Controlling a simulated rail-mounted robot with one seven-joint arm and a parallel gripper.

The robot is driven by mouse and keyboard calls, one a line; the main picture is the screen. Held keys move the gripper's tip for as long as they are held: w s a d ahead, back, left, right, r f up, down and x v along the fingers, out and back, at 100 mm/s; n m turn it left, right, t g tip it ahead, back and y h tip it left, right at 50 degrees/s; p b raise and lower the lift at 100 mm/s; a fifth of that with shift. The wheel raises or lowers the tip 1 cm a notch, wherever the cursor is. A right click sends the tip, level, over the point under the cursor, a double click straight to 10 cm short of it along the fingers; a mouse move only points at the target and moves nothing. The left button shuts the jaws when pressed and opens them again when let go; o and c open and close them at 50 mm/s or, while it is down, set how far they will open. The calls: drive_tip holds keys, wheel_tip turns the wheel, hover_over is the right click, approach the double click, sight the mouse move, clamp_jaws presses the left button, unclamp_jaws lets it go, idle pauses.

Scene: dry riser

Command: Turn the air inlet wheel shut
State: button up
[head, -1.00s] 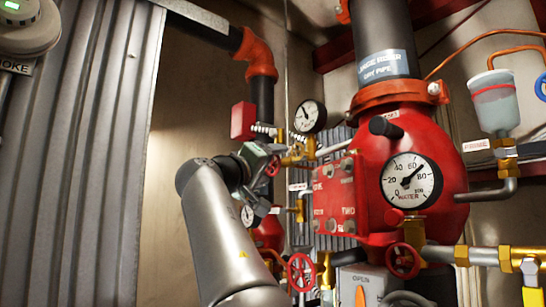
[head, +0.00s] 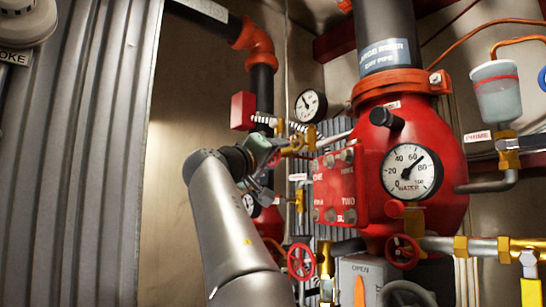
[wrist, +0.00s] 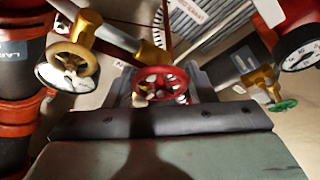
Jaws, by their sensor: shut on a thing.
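A small red handwheel (wrist: 162,71) sits in the middle of the wrist view, in front of a brass and steel pipe. My gripper (wrist: 160,92) is shut on this wheel, with a dark finger on each side of it. In the head view my gripper (head: 270,162) is at the pipework left of the red valve body, and a bit of red wheel (head: 274,158) shows between its parts. The gripper hides most of the wheel there. The wheel's label cannot be read.
The large red valve body (head: 440,150) with a water gauge (head: 410,171) stands at the right. A small gauge (head: 311,105) is just above my gripper. Lower red wheels (head: 301,262) (head: 403,251) stand below. A corrugated panel (head: 75,150) fills the left.

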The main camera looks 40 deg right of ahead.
drive_tip(key=m+g, duration=0.1)
drive_tip(key=m, duration=0.1)
drive_tip(key=m+g+h+b, duration=0.1)
drive_tip(key=m, duration=0.1)
drive_tip(key=shift+w+f+m+b, duration=0.1)
drive_tip(key=shift+f+m+b, duration=0.05)
drive_tip(key=shift+m+b, duration=0.15)
drive_tip(key=m+g, duration=0.1)
drive_tip(key=m, duration=0.1)
drive_tip(key=m+g+h, duration=0.1)
drive_tip(key=m, duration=0.2)
drive_tip(key=shift+g, duration=0.3)
drive_tip(key=m+g, duration=0.1)
drive_tip(key=m, duration=0.1)
drive_tip(key=m+g+p, duration=0.1)
drive_tip(key=m, duration=0.1)
drive_tip(key=m+g+p, duration=0.1)
drive_tip(key=m, duration=0.1)
drive_tip(key=shift+r+m+g, duration=0.25)
drive_tip(key=shift+m+g, duration=0.05)
drive_tip(key=shift+m, duration=0.1)
drive_tip(key=shift+m+g+y+p, duration=0.4)
drive_tip(key=shift+m+g+p, duration=0.8)
drive_tip(key=shift+m, duration=1.3)
drive_tip(key=shift+f+m, duration=0.1)
drive_tip(key=shift+m, duration=0.2)
drive_tip(key=o, duration=1)
